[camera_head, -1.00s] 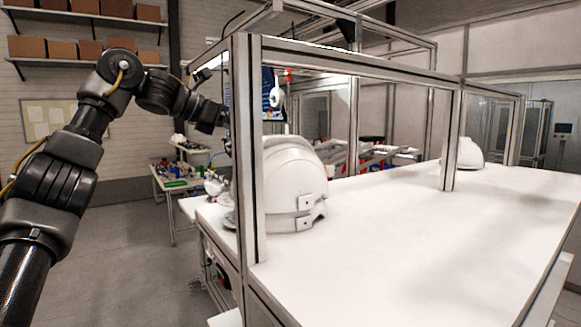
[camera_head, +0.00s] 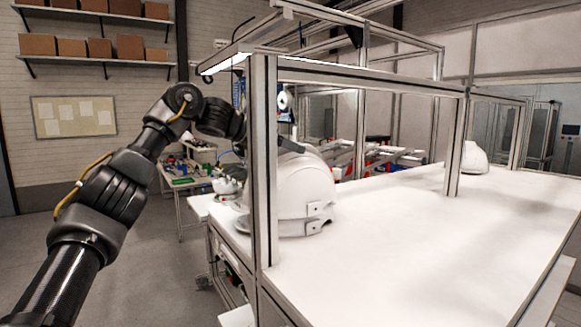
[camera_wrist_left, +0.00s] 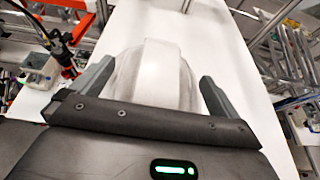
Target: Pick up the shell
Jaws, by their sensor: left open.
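A white helmet shell (camera_head: 303,195) sits on the white table (camera_head: 420,245), just behind the near metal post in the head view. In the left wrist view the shell (camera_wrist_left: 155,75) lies between the two grey fingers of my left gripper (camera_wrist_left: 158,88). The fingers are open, one on each side of the shell, and I cannot tell whether they touch it. My right gripper is not in view.
A metal frame with a near post (camera_head: 264,160) and a middle post (camera_head: 455,145) stands around the table. A second white shell (camera_head: 473,158) sits at the table's far right. The table between the shells is clear. A side table (camera_head: 187,182) with small items stands behind left.

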